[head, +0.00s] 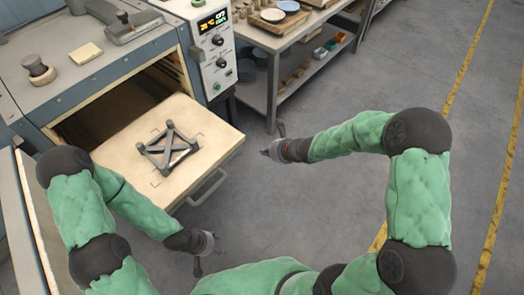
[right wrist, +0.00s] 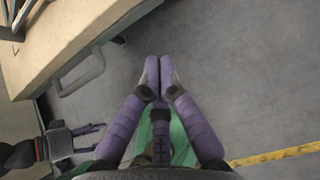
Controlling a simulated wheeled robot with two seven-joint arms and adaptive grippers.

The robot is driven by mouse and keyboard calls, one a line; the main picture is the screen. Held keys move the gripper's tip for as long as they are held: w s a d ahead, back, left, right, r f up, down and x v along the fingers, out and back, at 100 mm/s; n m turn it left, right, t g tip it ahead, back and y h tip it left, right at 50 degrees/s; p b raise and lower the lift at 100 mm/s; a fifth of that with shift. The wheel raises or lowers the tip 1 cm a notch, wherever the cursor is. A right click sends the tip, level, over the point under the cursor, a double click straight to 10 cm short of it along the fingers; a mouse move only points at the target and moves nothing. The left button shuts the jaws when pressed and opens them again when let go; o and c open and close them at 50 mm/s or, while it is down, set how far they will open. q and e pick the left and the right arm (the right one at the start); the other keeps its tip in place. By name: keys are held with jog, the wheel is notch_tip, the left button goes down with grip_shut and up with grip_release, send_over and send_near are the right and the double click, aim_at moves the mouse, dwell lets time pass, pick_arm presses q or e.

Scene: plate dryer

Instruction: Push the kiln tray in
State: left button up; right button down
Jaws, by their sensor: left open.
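The kiln tray (head: 222,135) is a thick cream slab sticking out of the kiln's open front (head: 105,95). A dark metal rack (head: 168,148) sits on it, and a grey bar handle (head: 207,188) is on its front edge. The tray's edge (right wrist: 75,45) and handle also show at the upper left of the right wrist view. My left gripper (head: 213,246) is open and empty, in front of the tray and apart from it. My right gripper (head: 266,152) is to the right of the tray, apart from it; its purple fingers (right wrist: 159,62) are together and empty.
A control panel (head: 214,45) stands on the kiln's right side. A grey shelf table (head: 285,40) with plates and blocks stands at the back right. An open door panel (head: 30,225) is at the left. The floor in front is clear, with yellow lines at right.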

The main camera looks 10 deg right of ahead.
aim_at(242, 147)
jog(key=shift+w+a+f+b, duration=0.5)
jog(key=shift+w+a+f, duration=0.5)
jog(key=shift+w, duration=0.3)
jog(key=shift+w+a+f+b, duration=0.45)
jog(key=shift+w+a+f, duration=0.5)
jog(key=shift+w, duration=0.4)
jog(key=shift+w+a+f+b, duration=0.5)
jog(key=shift+w+a+f, duration=0.5)
jog(key=shift+w, duration=0.3)
pick_arm(q)
notch_tip(242, 147, down, 3)
jog(key=shift+f, duration=0.15)
